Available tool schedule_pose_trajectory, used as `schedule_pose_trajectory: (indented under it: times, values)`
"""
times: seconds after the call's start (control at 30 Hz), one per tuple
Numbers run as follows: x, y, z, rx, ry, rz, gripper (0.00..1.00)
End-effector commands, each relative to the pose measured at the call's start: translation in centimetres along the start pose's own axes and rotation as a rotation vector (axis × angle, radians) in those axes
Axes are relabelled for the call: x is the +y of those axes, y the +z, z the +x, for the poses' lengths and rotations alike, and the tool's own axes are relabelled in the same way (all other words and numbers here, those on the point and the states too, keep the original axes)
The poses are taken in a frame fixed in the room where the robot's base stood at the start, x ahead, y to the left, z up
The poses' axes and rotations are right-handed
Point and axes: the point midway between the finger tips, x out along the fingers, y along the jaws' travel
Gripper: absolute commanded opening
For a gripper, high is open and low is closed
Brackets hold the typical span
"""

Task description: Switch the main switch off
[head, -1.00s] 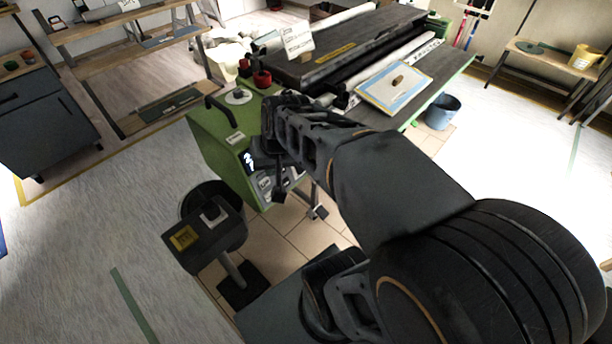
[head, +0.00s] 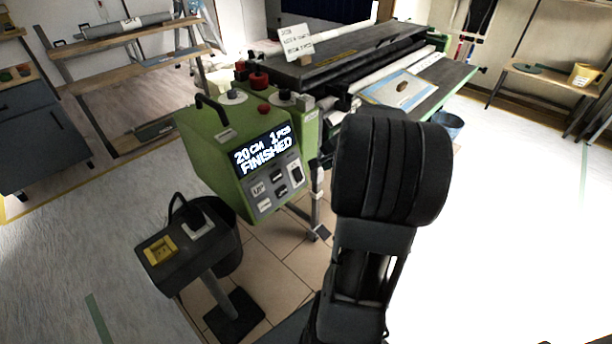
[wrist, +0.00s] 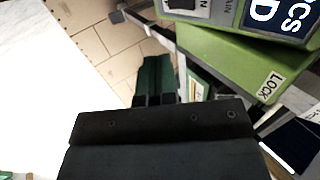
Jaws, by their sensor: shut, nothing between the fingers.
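The green paster machine (head: 215,150) stands left of centre in the head view, its lit screen (head: 265,152) reading "20 CM 1 PCS FINISHED". Below the screen is a grey panel with several labelled controls. The white-framed main switch (head: 296,174) appears at the panel's right; its position is too small to tell. In the wrist view, a white-framed switch (wrist: 190,5) is cut off at the top edge beside a partly visible "MAIN" label. My gripper (wrist: 153,82) is shut and empty, below and apart from that panel. It is hidden behind my arm in the head view.
A dark box on a post (head: 190,245) with a yellow label stands in front of the machine. The paster table (head: 440,85) extends behind to the right, with a blue bucket (head: 448,124) beside it. A green part labelled LOCK (wrist: 235,65) is close to my gripper.

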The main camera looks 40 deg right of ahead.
Motion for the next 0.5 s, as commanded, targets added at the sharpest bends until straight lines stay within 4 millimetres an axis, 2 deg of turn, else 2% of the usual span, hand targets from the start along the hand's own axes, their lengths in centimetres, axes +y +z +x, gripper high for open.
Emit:
schedule_pose_trajectory:
  times: [0.23,0.5]
  values:
    - [0.1,0.1,2.0,-0.004,0.001,-0.002,0.00]
    - [0.2,0.1,7.2,-0.005,0.002,-0.002,0.00]
